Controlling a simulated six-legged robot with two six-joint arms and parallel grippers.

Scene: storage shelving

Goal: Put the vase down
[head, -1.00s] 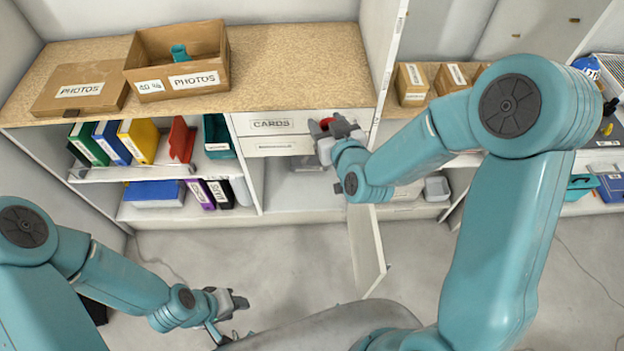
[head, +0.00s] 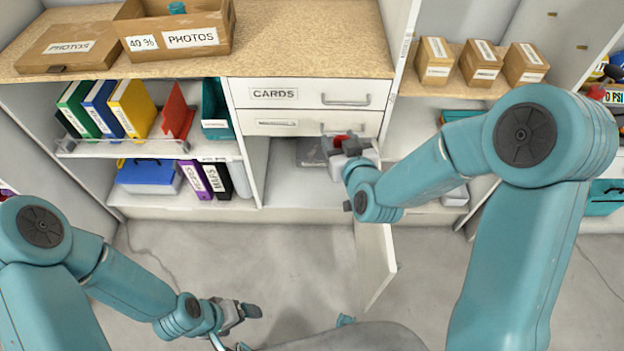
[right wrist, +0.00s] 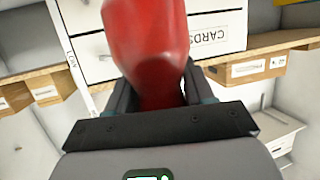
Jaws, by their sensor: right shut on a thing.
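The red vase (right wrist: 146,45) is held between the fingers of my right gripper (right wrist: 158,92) in the right wrist view. In the head view, my right gripper (head: 345,146) is at the opening of the cabinet compartment (head: 283,180) below the drawers. Only a small red part of the vase (head: 341,141) shows there; the gripper hides much of it. I cannot tell whether its base touches anything. My left gripper (head: 250,311) hangs low above the floor, away from the shelving, with no object visible in it; its finger gap is unclear.
A cabinet door (head: 375,262) stands open below my right forearm. A grey translucent box (head: 312,152) is at the back of the compartment. The cards drawer (head: 300,94) is shut above. The compartment floor at left is clear.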

